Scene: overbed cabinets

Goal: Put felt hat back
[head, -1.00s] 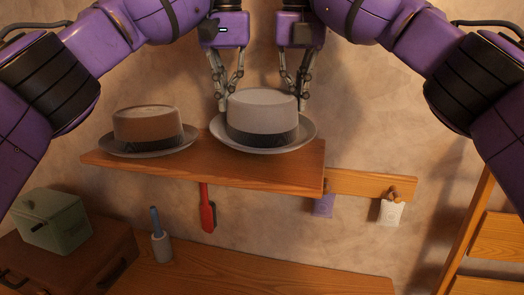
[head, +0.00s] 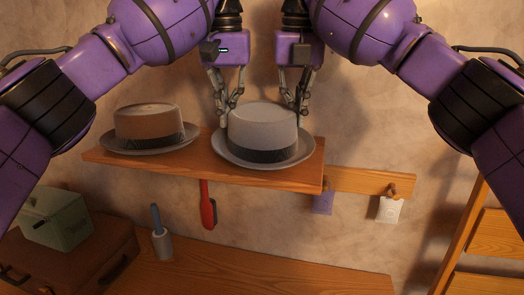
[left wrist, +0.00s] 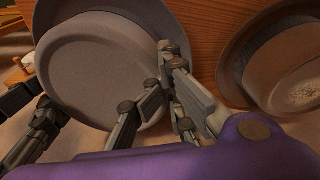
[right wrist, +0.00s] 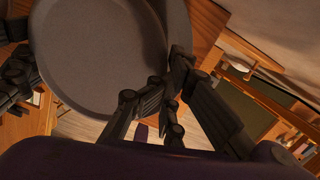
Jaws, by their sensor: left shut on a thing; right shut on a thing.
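The grey felt hat (head: 262,130) with a dark band is on the wooden shelf (head: 230,172), to the right of a brown hat (head: 150,126). My left gripper (head: 222,122) is shut on the grey hat's left brim, and my right gripper (head: 298,118) is shut on its right brim. In the left wrist view the grey hat's crown (left wrist: 100,85) fills the left half, with the fingers at the brim. In the right wrist view the crown (right wrist: 95,55) lies beside the fingers. The hat's underside is hidden, so I cannot tell whether it fully rests on the shelf.
A red brush (head: 207,205) hangs under the shelf. A peg rail (head: 365,182) with a white sachet (head: 389,209) and a purple sachet is at right. Below are a green box (head: 55,218), a brown suitcase (head: 75,260) and a lint roller (head: 160,235) on a wooden surface.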

